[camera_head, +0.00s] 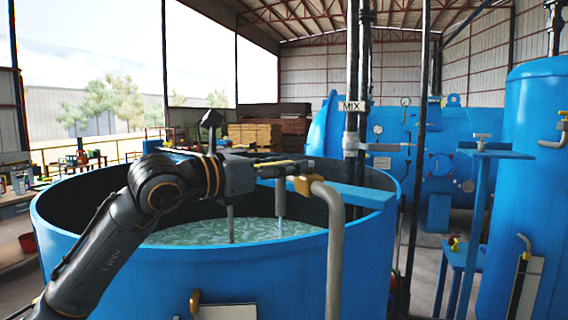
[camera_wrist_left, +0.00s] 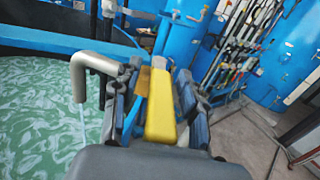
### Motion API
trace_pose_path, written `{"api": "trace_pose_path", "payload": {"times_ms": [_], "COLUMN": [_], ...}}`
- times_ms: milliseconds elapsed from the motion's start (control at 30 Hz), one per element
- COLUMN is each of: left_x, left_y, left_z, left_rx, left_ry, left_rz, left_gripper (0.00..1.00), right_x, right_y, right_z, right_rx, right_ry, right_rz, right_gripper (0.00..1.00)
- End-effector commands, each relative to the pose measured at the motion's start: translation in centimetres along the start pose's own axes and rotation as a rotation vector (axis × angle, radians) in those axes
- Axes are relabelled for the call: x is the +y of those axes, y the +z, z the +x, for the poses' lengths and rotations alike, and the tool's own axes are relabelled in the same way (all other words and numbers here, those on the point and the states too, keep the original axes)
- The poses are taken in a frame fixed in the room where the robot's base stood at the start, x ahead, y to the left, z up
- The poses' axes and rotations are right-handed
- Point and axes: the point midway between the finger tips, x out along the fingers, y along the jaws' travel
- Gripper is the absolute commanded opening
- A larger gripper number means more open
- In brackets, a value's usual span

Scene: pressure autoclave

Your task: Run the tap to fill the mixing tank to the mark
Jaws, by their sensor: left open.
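The blue mixing tank (camera_head: 215,275) stands open in front of me, with swirling pale green liquid (camera_head: 190,234) inside, below the rim. My left gripper (camera_head: 286,168) is over the tank's right side, at the tap. In the left wrist view, the tap's yellow lever (camera_wrist_left: 161,108) lies between the open fingers of the gripper (camera_wrist_left: 158,110). I cannot tell whether they touch it. The grey spout (camera_wrist_left: 92,66) bends down, and a thin stream (camera_wrist_left: 83,122) runs from it into the liquid. The spout also shows in the head view (camera_head: 280,198). I cannot make out a fill mark. My right gripper is out of view.
A grey pipe (camera_head: 333,245) with a brass fitting rises outside the tank's near wall. A MIX sign (camera_head: 352,106) hangs on a dark post behind. A blue vertical vessel (camera_head: 530,190) stands right; a large blue autoclave (camera_head: 440,140) lies behind.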

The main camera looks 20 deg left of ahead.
Motion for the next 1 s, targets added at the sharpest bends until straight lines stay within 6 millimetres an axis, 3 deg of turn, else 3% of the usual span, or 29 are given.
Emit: {"api": "trace_pose_path", "payload": {"times_ms": [67,267,633,1000], "left_x": [0.0,0.0,0.2,1.5], "left_y": [0.0,0.0,0.0,0.0], "left_z": [0.0,0.0,0.0,0.2], "left_rx": [0.0,0.0,0.004,0.009], "left_ry": [0.0,0.0,-0.021,-0.217], "left_rz": [0.0,0.0,-0.002,-0.007], "left_gripper": [0.41,0.01,0.0,0.0], "right_x": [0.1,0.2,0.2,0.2], "right_y": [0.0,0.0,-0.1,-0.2], "right_z": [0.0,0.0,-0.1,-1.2], "right_rx": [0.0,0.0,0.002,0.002], "right_ry": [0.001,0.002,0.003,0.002], "right_rz": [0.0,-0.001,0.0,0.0], "right_gripper": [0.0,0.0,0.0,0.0]}}
